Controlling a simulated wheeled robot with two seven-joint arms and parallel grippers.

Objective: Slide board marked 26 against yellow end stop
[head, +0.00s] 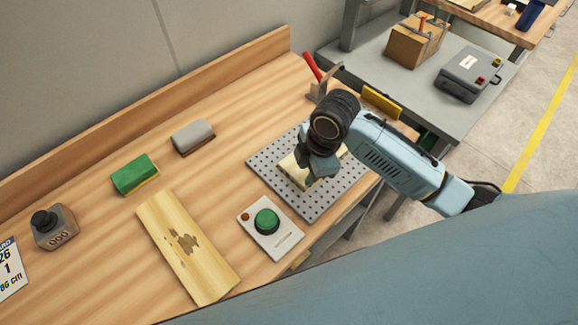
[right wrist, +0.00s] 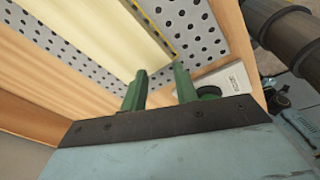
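A pale board (head: 296,172) lies on the grey perforated plate (head: 262,166), partly hidden under my right gripper (head: 319,164). No number can be read on it. In the right wrist view, the pale board (right wrist: 95,28) lies on the perforated plate (right wrist: 205,30), with a thin yellow line along its right edge. The two green fingers of my right gripper (right wrist: 160,70) stand apart at the board's near end, with nothing seen between them. A yellow bar (head: 381,101) shows beyond the plate; I cannot tell whether it is the end stop. My left gripper is out of view.
A stained board (head: 187,248) lies on the wooden bench. A button box (head: 270,228) stands between it and the plate. A green block (head: 134,174), a grey block (head: 193,137), a knobbed weight (head: 54,226) and a card with 26 (head: 10,268) are to the left.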

